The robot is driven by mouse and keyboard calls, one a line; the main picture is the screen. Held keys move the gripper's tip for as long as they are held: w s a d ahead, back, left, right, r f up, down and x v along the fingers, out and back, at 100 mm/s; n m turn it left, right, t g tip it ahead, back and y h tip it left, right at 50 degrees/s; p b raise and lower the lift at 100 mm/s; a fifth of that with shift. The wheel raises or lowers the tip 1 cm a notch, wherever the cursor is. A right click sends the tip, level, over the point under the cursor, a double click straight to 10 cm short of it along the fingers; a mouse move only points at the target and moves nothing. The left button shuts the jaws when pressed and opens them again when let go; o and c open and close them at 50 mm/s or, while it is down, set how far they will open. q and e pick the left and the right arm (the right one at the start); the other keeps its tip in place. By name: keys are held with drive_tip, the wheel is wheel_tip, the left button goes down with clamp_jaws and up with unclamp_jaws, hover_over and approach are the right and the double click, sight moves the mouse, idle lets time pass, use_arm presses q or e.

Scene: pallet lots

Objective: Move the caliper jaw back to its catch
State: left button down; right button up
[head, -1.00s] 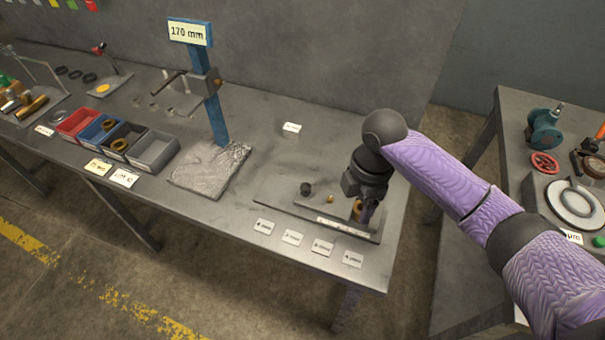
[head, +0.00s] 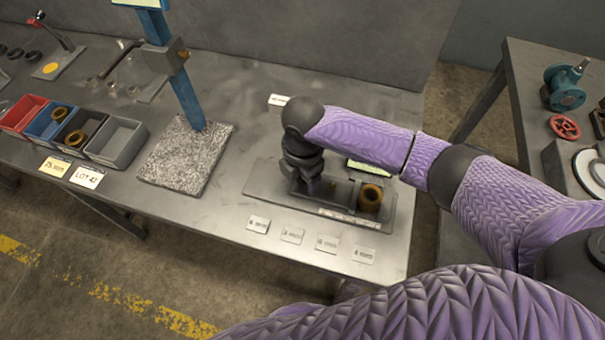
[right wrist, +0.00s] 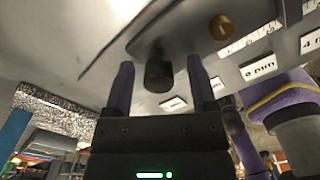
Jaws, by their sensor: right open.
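A caliper-like stand has a blue upright (head: 187,100) on a speckled slab (head: 185,158). I cannot pick out the catch. My right gripper (head: 312,188) is well right of the stand, low over a grey tray (head: 262,178) on the bench. In the right wrist view, its fingers (right wrist: 160,82) are open, with a dark cylinder (right wrist: 158,73) between them; contact cannot be told. My left gripper is not in view.
Red, blue, black and grey bins (head: 118,143) line the left of the bench. Bare bench lies between slab and tray. A second bench (head: 520,80) stands right.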

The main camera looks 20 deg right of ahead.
drive_tip(key=shift+c, duration=0.3)
clamp_jaws()
idle(1.1)
